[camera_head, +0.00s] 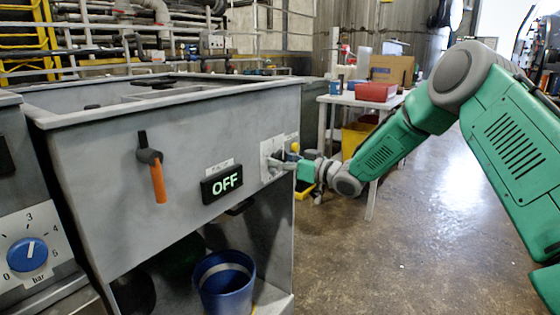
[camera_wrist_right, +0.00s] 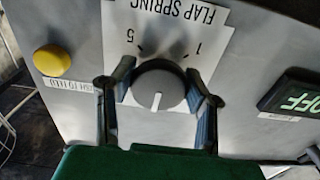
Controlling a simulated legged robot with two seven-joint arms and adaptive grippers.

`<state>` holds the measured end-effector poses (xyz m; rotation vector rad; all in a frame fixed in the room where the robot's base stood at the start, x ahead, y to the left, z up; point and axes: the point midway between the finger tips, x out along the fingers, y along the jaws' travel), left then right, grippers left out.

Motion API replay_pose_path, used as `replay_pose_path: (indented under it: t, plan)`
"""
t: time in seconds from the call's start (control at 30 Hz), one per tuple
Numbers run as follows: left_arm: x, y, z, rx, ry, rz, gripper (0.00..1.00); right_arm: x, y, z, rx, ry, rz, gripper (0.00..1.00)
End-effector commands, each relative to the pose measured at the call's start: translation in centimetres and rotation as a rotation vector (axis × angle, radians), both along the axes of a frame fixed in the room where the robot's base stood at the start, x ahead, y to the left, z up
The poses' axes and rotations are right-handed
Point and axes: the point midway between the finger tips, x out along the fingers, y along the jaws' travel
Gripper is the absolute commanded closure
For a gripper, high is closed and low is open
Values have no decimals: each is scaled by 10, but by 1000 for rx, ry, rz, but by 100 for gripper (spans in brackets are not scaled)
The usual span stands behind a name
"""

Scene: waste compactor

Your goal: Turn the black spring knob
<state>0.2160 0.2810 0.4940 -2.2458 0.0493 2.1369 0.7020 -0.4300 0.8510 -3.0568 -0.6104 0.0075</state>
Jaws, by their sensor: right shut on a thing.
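The black spring knob (camera_wrist_right: 160,88) shows in the right wrist view on a white label plate (camera_wrist_right: 205,18) reading FLAP SPRING, with the numbers 1 and 5. The view is upside down, and the knob's white pointer line points toward the bottom of the picture. My right gripper (camera_wrist_right: 161,78) has one finger on each side of the knob and is shut on it. In the head view my right gripper (camera_head: 280,163) is at the right end of the machine's front panel, where it mostly hides the knob. My left gripper is not in view.
A yellow button (camera_wrist_right: 52,60) sits beside the knob. On the grey compactor (camera_head: 105,165) are an orange-handled lever (camera_head: 158,180) and a display reading OFF (camera_head: 221,184). A blue bin (camera_head: 224,280) stands below.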

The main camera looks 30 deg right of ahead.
Motion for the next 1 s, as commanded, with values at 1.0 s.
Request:
replay_pose_path:
  t: [1.0]
  plan:
    - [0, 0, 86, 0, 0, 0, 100, -1, -2, 2, 763, 316, -8, 87]
